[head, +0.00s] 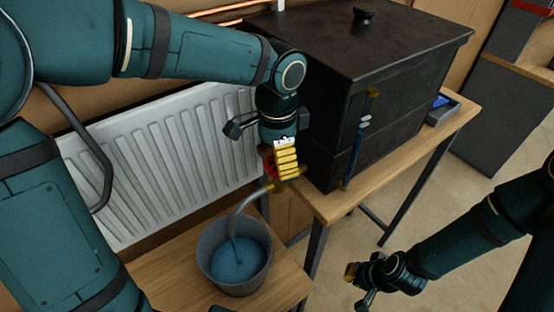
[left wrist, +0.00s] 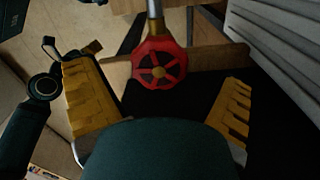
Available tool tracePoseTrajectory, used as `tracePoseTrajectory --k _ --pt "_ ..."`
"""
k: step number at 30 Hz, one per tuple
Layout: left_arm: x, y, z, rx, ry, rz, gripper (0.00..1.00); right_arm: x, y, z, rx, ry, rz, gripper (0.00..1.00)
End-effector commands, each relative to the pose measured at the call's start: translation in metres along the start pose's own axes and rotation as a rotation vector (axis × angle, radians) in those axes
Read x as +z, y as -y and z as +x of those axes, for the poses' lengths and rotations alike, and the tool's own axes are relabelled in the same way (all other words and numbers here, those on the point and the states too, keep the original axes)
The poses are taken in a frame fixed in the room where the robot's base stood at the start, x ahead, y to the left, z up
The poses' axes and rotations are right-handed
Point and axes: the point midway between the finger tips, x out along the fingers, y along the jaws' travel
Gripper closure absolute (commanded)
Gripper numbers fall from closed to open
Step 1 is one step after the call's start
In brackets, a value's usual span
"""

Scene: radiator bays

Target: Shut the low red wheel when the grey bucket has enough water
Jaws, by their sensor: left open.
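The red wheel (left wrist: 158,72) faces the left wrist camera, between and beyond the two yellow fingers of my left gripper (left wrist: 158,103). The fingers are apart, with a gap between them and the wheel's rim. In the head view my left gripper (head: 284,160) covers most of the wheel; only a bit of red (head: 269,164) shows. The grey bucket (head: 207,257) stands upright below and left of it, with blue water (head: 238,262) inside, its surface below the rim. A grey spout hangs over the bucket and a stream runs from it. My right gripper (head: 356,285) is empty, fingers spread.
A white radiator (head: 160,150) stands behind the bucket. The bucket is on a low wooden bench (head: 185,285). A black cabinet (head: 360,60) stands on a wooden table (head: 340,205) right of my left gripper. A small tray (head: 446,110) lies beyond it. Open floor (head: 420,215) is at right.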

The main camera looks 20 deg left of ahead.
Motion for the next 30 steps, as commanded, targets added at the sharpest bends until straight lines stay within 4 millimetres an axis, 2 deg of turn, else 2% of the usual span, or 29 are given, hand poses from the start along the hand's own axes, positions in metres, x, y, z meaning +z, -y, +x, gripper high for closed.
tracePoseTrajectory --k 9,15,21,30 --pt "0.0 0.0 -0.066 -0.002 -0.004 0.0 0.04 0.0 0.0 0.0 0.0 0.0 0.0 1.0" --pt "0.0 0.0 -0.091 -0.001 -0.001 0.001 0.04 0.0 0.0 0.0 0.0 0.0 0.0 1.0" --pt "0.0 0.0 -0.1 0.001 0.0 0.001 0.04 0.0 0.0 0.0 0.0 0.0 0.0 1.0" --pt "0.0 0.0 -0.1 0.001 0.0 0.001 0.04 0.0 0.0 0.0 0.0 0.0 0.0 1.0"
